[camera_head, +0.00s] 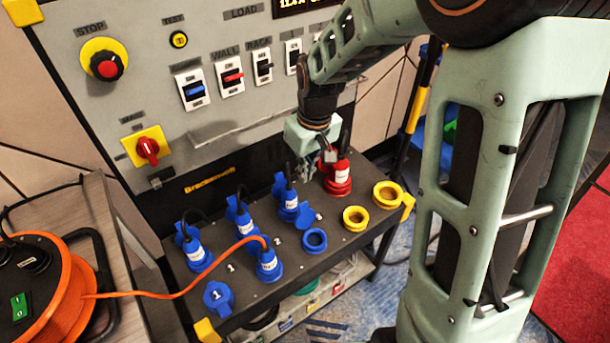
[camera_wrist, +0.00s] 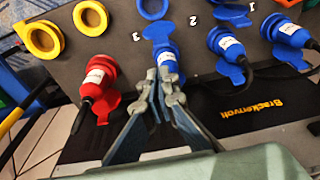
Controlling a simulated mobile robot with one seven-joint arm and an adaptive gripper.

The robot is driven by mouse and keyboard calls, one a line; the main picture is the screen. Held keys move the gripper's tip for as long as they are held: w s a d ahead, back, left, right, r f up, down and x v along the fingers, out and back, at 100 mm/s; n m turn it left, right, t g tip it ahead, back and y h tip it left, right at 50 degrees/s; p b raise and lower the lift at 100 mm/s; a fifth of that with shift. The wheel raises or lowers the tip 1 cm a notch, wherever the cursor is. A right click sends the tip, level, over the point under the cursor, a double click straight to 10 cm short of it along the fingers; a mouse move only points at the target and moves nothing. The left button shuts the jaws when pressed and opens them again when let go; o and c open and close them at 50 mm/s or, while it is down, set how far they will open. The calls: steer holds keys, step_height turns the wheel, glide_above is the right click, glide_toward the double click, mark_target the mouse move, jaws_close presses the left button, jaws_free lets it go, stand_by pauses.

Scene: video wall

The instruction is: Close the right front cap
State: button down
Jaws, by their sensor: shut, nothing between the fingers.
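The front right blue socket (camera_head: 314,240) is uncovered. Its blue cap (camera_head: 305,216) stands folded open on the side toward the back row. In the wrist view the same cap (camera_wrist: 160,30) shows between the socket ring (camera_wrist: 152,8) and a back-row blue plug (camera_wrist: 167,62). My gripper (camera_head: 306,172) hangs over the back row, between that blue plug (camera_head: 290,202) and the red plug (camera_head: 338,180). In the wrist view its fingers (camera_wrist: 160,86) are shut and empty, close by the blue plug; contact cannot be told. The gripper is apart from the open cap.
Two yellow rings (camera_head: 355,217) lie to the right. A blue plug with an orange cable (camera_head: 268,265) stands left of the open socket. A lidded blue socket (camera_head: 218,297) is at the front left. The switch panel (camera_head: 200,120) rises behind; an orange cable reel (camera_head: 55,290) stands left.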

steer(key=b, duration=0.1)
glide_above(305, 215)
steer(key=w, duration=0.3)
step_height(305, 215, down, 10)
steer(key=shift+s+a, duration=0.25)
steer(key=shift+a, duration=0.15)
